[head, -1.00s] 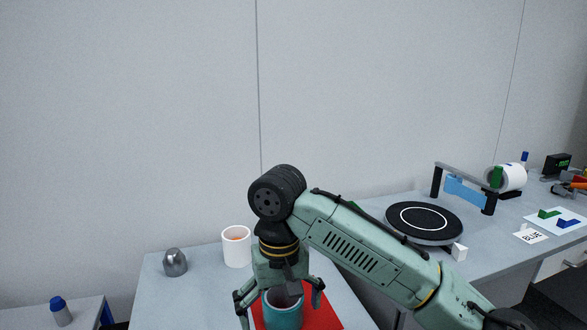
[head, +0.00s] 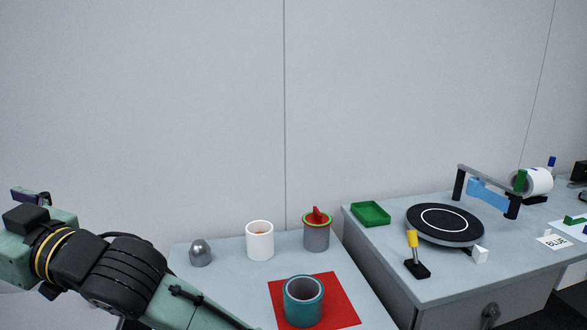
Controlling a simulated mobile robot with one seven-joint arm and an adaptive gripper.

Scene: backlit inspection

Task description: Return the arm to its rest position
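My arm lies folded across the lower left of the head view. Its wrist, with dark and yellow rings, points left, and the base of my gripper (head: 17,252) is cut by the left edge. The fingers are out of frame, so their opening is hidden. A teal cup (head: 304,309) stands upright on a red mat (head: 345,312) on the near table, well to the right of the gripper and apart from it.
Behind the mat stand a grey dome (head: 201,254), a white cup (head: 260,243) and a grey canister (head: 316,237) with a red and green top.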

